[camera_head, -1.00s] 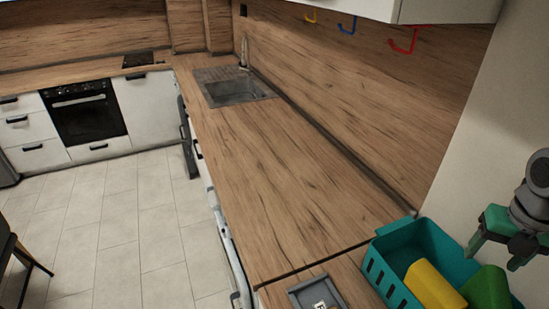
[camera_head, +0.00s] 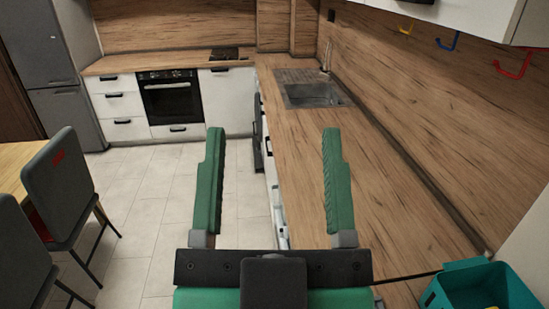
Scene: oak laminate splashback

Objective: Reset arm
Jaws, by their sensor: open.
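My gripper (camera_head: 272,165) is in the lower middle of the head view. Its two long green fingers point away from me and stand wide apart. Nothing is between them. It is held in front of the near end of the wooden counter (camera_head: 340,150), with the tiled floor and the counter's front edge showing between the fingers. The gripper body hides part of the near counter and floor.
A teal basket (camera_head: 475,285) stands at the lower right, partly cut off. A sink (camera_head: 315,95) is set in the counter further back. Chairs (camera_head: 62,190) and a table (camera_head: 18,160) are on the left. An oven (camera_head: 171,97) and a fridge (camera_head: 62,75) stand at the back. The floor (camera_head: 150,185) between is open.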

